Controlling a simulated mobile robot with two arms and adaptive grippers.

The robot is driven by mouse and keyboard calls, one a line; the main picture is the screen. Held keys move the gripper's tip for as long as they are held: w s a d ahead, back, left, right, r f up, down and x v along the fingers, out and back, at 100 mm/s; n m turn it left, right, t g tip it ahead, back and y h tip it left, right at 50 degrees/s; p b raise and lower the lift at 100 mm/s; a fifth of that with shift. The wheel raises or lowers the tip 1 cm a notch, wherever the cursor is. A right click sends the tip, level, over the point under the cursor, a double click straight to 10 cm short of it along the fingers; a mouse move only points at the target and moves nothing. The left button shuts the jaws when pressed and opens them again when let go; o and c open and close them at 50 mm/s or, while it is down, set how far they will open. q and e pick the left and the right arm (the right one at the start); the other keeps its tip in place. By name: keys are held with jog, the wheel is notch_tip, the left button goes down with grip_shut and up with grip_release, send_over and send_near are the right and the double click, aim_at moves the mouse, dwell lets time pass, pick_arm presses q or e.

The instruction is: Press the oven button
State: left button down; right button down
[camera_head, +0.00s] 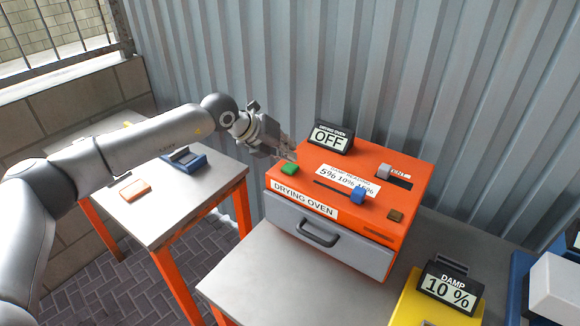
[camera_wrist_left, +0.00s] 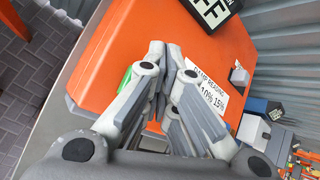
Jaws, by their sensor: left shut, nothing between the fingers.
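The orange drying oven (camera_head: 345,185) stands on the grey table, with a grey drawer front and handle facing forward. A green button (camera_head: 289,169) is on its top at the left front corner. The button also shows in the wrist view (camera_wrist_left: 126,78), partly hidden behind a finger. My left gripper (camera_head: 290,157) is shut and empty, over the oven's left edge just behind the green button. Whether it touches the oven top I cannot tell. In the wrist view its fingertips (camera_wrist_left: 166,55) are close together above the orange top. The oven display (camera_head: 330,138) reads OFF. My right gripper is not in view.
A blue slider (camera_head: 359,196), a grey knob (camera_head: 384,171) and a brown button (camera_head: 395,215) are also on the oven top. A yellow damp meter (camera_head: 450,285) reading 10% is at front right. A side table holds a blue tray (camera_head: 184,162) and an orange block (camera_head: 134,189).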

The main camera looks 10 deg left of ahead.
aim_at(288, 165)
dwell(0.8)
pick_arm(q)
jog(key=shift+f+b, duration=0.45)
jog(key=shift+b, duration=0.1)
jog(key=shift+f+b, duration=0.55)
dwell(0.5)
jog(key=shift+r, duration=0.1)
jog(key=shift+r+p, duration=0.4)
jog(key=shift+r, duration=0.45)
jog(key=shift+r+p, duration=1.1)
jog(key=shift+r, duration=1.45)
